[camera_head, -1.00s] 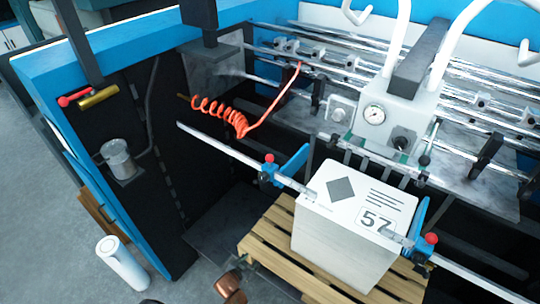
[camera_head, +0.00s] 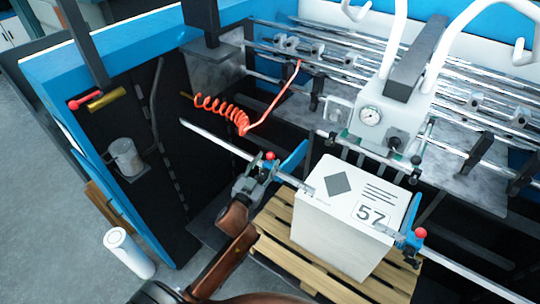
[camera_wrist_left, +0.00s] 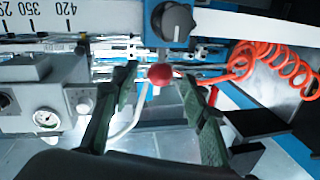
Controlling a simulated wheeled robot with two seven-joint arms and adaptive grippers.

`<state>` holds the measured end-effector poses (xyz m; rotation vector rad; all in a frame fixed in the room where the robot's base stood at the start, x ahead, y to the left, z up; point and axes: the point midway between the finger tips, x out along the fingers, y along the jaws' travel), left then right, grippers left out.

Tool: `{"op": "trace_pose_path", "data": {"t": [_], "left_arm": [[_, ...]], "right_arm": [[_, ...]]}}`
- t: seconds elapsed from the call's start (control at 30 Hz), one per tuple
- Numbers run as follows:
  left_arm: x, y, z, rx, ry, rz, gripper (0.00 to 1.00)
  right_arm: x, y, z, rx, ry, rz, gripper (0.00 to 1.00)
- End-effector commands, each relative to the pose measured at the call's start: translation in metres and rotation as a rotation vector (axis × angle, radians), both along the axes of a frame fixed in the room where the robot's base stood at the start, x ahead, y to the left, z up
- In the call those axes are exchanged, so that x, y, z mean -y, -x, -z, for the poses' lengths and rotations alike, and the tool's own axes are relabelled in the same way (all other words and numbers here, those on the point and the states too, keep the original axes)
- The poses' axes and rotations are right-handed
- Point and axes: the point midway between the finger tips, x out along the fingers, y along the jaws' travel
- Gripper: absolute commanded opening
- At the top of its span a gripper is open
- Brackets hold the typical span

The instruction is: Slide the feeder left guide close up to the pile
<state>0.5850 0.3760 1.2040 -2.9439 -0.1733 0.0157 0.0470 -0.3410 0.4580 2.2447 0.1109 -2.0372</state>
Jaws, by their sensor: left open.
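The pile (camera_head: 345,228) is a white block of sheets marked 57, standing on a wooden pallet. The feeder left guide (camera_head: 294,157) is a blue plate on a clamp with a red knob (camera_head: 270,155), on a metal bar left of the pile. A gap shows between guide and pile. My left gripper (camera_head: 258,178) is at the clamp, open. In the left wrist view its two dark green fingers (camera_wrist_left: 158,78) stand either side of the red knob (camera_wrist_left: 160,74), apart from it as far as I can see. My right gripper is not in view.
The right guide (camera_head: 417,236) with its red knob is at the pile's right side. An orange coiled hose (camera_head: 222,108) hangs behind the bar. A gauge unit (camera_head: 378,122) is above and behind the pile. A white roll (camera_head: 128,254) stands on the floor at left.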

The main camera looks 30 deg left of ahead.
Motion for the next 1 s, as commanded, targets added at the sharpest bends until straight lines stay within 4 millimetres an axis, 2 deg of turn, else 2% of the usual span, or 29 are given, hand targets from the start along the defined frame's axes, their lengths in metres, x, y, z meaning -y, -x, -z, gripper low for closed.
{"op": "trace_pose_path", "data": {"t": [0.1, 0.23, 0.6, 1.0], "left_arm": [[-0.002, -0.018, -0.001, -0.001, 0.0, 0.0, 0.41], [-0.004, -0.03, 0.0, -0.001, 0.0, 0.0, 0.41], [-0.004, -0.035, 0.0, -0.001, 0.0, 0.0, 0.4], [-0.005, -0.035, 0.001, -0.001, 0.0, 0.0, 0.13]], "right_arm": [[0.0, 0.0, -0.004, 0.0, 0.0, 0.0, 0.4], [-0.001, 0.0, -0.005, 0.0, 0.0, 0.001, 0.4], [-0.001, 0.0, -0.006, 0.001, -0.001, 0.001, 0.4], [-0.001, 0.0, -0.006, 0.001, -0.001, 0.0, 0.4]]}}
